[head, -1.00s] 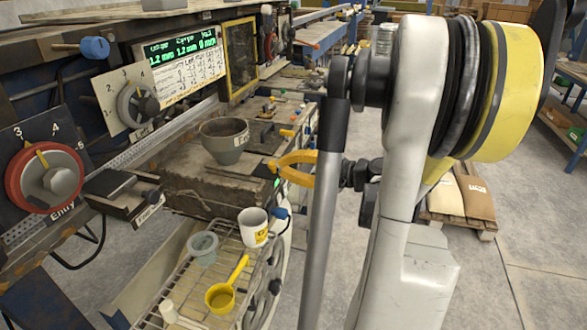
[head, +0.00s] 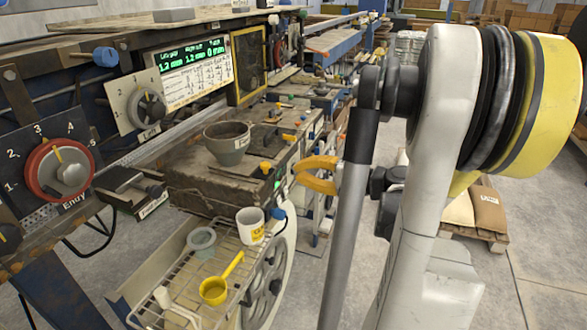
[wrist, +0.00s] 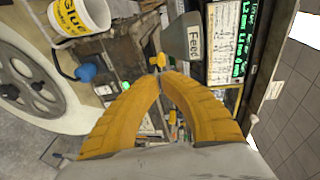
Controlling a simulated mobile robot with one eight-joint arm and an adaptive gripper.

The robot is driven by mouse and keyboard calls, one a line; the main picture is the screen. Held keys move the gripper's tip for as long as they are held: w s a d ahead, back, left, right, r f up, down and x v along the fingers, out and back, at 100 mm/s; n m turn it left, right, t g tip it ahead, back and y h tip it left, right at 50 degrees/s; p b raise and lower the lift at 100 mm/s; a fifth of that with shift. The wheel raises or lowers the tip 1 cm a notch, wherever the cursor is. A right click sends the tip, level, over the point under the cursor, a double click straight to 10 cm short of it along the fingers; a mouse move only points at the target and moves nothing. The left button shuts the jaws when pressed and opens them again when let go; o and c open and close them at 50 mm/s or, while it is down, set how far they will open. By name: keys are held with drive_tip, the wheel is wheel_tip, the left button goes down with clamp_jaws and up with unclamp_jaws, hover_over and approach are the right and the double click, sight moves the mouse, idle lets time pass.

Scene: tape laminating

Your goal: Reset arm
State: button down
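My gripper (head: 300,172) has two yellow fingers and is held in the air right of the machine's drive box, at the end of my arm. In the wrist view, the fingertips of my gripper (wrist: 162,78) meet, with nothing seen between them. A grey funnel (head: 227,142) sits on the drive box; in the wrist view it reads "Feed" (wrist: 190,42) beyond the fingertips. A white glue cup (head: 250,226) stands on the wire rack, apart from my gripper.
The wire rack (head: 178,268) also holds a grey cup (head: 202,242) and a yellow ladle (head: 214,290). A red-ringed Entry dial (head: 59,170), a grey dial (head: 147,107) and a green-lit display (head: 190,62) line the machine's left. Floor between is open.

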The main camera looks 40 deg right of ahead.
drive_tip(key=p+v, duration=0.1)
drive_tip(key=v, duration=0.4)
drive_tip(key=shift+s+r, duration=0.15)
drive_tip(key=shift+s, duration=0.2)
drive_tip(key=w+a+f+n+g, duration=0.2)
drive_tip(key=w+a+n+g, duration=0.15)
drive_tip(key=a, duration=0.65)
drive_tip(key=w+a+f+n+g, duration=0.2)
drive_tip(key=a+g, duration=0.2)
drive_tip(key=a, duration=0.6)
drive_tip(key=s+a+n+h, duration=0.2)
drive_tip(key=s+a+n, duration=0.1)
drive_tip(key=a+n, duration=0.2)
drive_tip(key=s+a+n+g+h, duration=0.1)
drive_tip(key=s+a+n+h, duration=0.1)
drive_tip(key=s+a+n, duration=0.2)
drive_tip(key=shift+a+r+n, duration=0.2)
drive_tip(key=shift+a+n, duration=0.15)
drive_tip(key=shift+a, duration=1.3)
